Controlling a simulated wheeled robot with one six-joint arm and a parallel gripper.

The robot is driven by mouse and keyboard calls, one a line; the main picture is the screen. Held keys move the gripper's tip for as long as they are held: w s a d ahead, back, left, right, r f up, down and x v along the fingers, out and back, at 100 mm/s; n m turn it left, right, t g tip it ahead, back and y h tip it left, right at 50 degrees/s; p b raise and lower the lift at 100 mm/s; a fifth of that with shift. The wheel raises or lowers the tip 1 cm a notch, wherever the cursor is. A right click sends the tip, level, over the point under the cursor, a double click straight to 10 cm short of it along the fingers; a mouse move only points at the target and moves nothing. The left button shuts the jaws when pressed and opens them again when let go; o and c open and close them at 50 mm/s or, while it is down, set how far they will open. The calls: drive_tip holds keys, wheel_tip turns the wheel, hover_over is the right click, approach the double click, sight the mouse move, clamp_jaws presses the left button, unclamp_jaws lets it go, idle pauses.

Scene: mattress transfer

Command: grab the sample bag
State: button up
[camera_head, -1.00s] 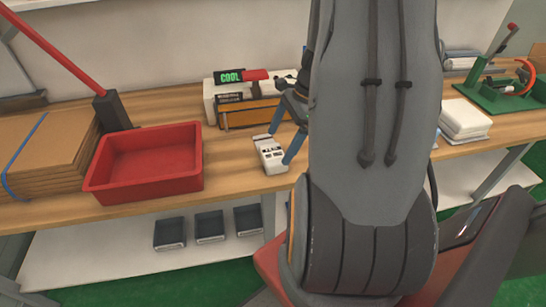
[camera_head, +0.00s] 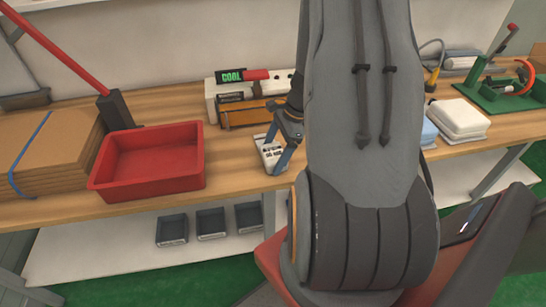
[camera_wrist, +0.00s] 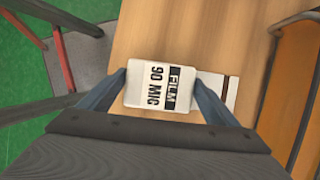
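A small white packet printed "FILM 90 MIC" lies on the wooden bench; I take it to be the sample bag (camera_wrist: 160,87). In the head view the sample bag (camera_head: 269,153) shows left of my arm, partly covered by the fingers. My gripper (camera_wrist: 160,80) points down over it, one finger along each side in the wrist view. The fingers are spread about as wide as the packet. I cannot tell whether they touch it. A flat white piece with a dark stripe (camera_wrist: 228,92) lies right beside the packet, partly hidden by a finger.
A red tray (camera_head: 150,165) stands left on the bench, beside stacked cardboard (camera_head: 50,160). Behind the packet is a machine with a "COOL" display (camera_head: 231,76) and an orange bar (camera_head: 250,113). White folded stacks (camera_head: 460,118) lie right. Grey bins (camera_head: 211,223) sit on the lower shelf.

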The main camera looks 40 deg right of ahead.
drive_tip(key=c, duration=0.7)
drive_tip(key=shift+r, duration=0.15)
